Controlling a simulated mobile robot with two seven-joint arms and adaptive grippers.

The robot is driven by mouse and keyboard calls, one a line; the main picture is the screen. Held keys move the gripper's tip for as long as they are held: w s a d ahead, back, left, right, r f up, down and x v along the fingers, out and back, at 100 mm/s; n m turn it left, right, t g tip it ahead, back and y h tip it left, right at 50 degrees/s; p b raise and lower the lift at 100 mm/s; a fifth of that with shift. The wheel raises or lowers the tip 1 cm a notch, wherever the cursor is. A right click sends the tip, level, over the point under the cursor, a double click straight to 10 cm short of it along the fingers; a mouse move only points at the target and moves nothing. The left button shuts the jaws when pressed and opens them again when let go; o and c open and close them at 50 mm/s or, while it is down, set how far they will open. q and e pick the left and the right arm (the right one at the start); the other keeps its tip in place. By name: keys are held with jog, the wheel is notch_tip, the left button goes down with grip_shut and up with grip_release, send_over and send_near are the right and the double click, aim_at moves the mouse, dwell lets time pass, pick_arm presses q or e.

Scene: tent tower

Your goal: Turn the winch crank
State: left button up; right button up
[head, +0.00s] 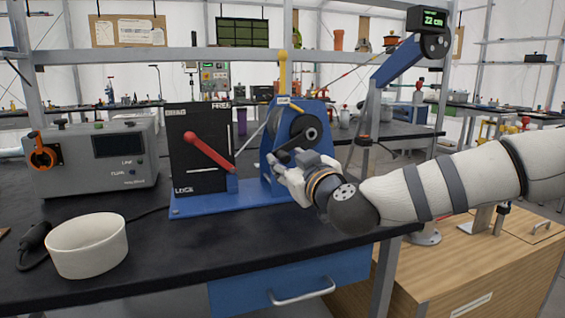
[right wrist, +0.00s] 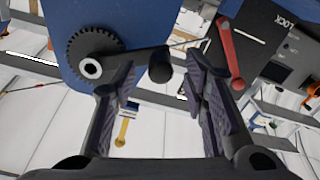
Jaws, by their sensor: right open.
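The winch (head: 283,175) is a blue stand on a blue base plate on the dark bench. Its dark crank (head: 290,154) runs down-left from the hub. In the right wrist view the crank arm (right wrist: 130,60) reaches from the hub to a black knob (right wrist: 160,66). My right gripper (head: 286,174) is open just in front of the crank; in its wrist view the knob shows between the spread fingers (right wrist: 163,88), nearer their tips, with no clear contact. The head view hides the knob behind the fingers. My left gripper is not in view.
A black panel (head: 186,120) marked FREE and LOCK with a red lever (head: 209,151) stands left of the winch. A grey box (head: 92,172) and white bowl (head: 88,246) are further left. A blue boom (head: 396,62) carries a display reading 22 cm (head: 434,19).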

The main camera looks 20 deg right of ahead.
jog(key=shift+w+a, duration=0.1)
jog(key=shift+w, duration=1.2)
grip_shut()
